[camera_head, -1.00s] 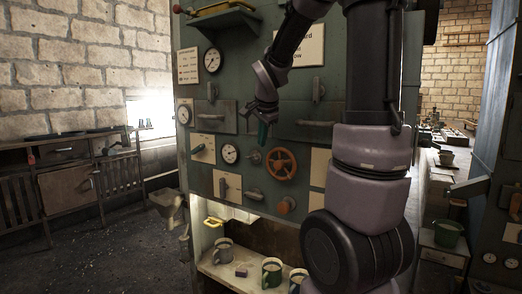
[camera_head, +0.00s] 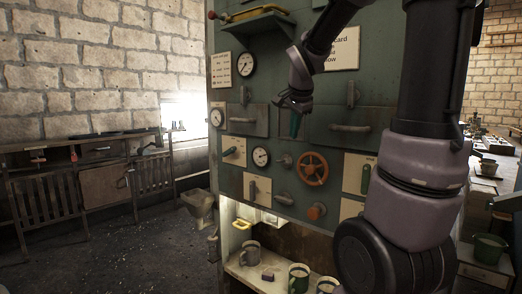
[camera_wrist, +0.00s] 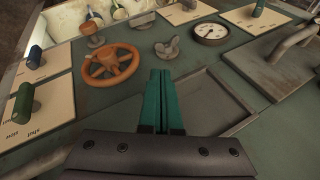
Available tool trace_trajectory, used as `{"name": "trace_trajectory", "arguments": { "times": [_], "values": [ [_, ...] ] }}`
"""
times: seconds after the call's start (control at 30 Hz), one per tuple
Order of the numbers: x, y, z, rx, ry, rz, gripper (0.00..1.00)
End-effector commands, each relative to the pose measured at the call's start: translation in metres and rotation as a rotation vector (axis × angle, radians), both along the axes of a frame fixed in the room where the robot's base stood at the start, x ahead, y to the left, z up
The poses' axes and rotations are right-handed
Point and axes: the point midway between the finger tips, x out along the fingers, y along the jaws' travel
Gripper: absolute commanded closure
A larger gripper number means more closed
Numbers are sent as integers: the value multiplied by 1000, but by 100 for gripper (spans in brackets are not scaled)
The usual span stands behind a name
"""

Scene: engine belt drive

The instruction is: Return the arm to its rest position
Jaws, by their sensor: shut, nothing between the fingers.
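My gripper (camera_head: 295,124) hangs from my raised arm in front of the green machine panel (camera_head: 310,165). In the wrist view the green fingers of my gripper (camera_wrist: 161,90) are together with nothing between them. The orange handwheel (camera_head: 313,169) sits on the panel below and to the right of my gripper in the head view. In the wrist view the handwheel (camera_wrist: 111,65) lies left of the fingertips. My gripper looks apart from the handwheel.
The panel carries gauges (camera_head: 261,157), handles (camera_head: 349,128) and levers (camera_head: 234,151). Mugs (camera_head: 299,278) stand on a shelf below. A workbench (camera_head: 100,170) stands along the left wall, with open floor (camera_head: 150,240) in front of it. A green bucket (camera_head: 489,248) is at the right.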

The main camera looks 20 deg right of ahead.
Motion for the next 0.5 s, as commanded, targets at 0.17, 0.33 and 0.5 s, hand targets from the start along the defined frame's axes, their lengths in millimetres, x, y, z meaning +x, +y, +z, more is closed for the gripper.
{"name": "trace_trajectory", "arguments": {
  "times": [0.17, 0.33, 0.5],
  "values": [
    [-16, 5, 6, -14, -1, 54, 100],
    [-79, 26, 19, -72, -5, 283, 100],
    [-148, 52, 20, -150, -33, 565, 100]
  ]
}}
